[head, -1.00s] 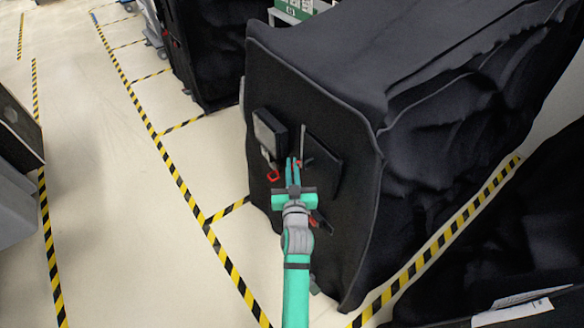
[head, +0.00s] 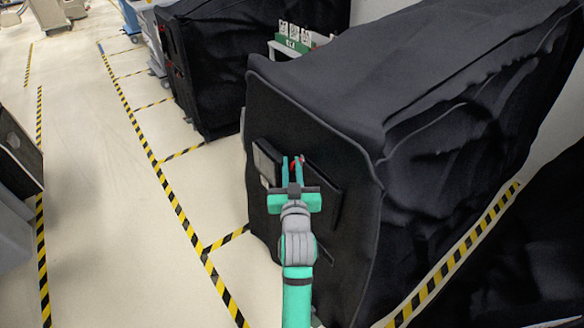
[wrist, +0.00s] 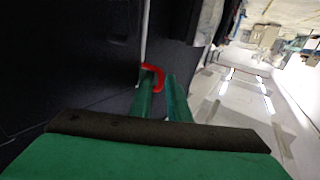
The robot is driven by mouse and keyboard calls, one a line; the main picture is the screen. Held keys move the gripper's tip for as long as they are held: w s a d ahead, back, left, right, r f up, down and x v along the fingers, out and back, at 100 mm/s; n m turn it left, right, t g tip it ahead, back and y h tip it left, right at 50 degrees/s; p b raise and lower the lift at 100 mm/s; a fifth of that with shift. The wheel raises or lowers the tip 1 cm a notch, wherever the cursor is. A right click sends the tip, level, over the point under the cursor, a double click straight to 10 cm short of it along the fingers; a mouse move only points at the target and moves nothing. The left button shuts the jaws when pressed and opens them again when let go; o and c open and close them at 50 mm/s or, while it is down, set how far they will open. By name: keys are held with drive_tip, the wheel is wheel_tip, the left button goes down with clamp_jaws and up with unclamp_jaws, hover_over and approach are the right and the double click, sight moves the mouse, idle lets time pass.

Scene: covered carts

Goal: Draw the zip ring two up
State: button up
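A red zip ring (head: 296,162) is at the front face of the black cart cover (head: 345,235). My gripper (head: 292,160) reaches up to that face, with its two green fingers only a narrow gap apart. In the wrist view the red ring (wrist: 152,69) sits at the fingertips, and its right side lies in the gap between the fingers. The fingers appear closed on it. A pale zip line (wrist: 145,35) runs upward from the ring. The lower front of the cover is partly hidden behind my gripper and arm.
A flat grey-framed panel (head: 266,163) is left of my fingers, and a dark flap (head: 324,190) is right. Another covered cart (head: 205,65) stands behind. Yellow-black tape (head: 175,190) marks the open floor at left. Another black cover (head: 530,245) is at lower right.

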drive_tip(key=s, duration=1)
drive_tip(key=shift+s+d, duration=0.25)
drive_tip(key=shift+s, duration=0.15)
drive_tip(key=s+f+g, duration=0.1)
drive_tip(key=s+f, duration=1.3)
drive_tip(key=s, duration=0.3)
drive_tip(key=s+a+f+g, duration=0.1)
drive_tip(key=s+f, duration=0.1)
drive_tip(key=s, duration=1.8)
drive_tip(key=shift+s+a+g+h, duration=0.15)
drive_tip(key=shift+s+g+h, duration=0.15)
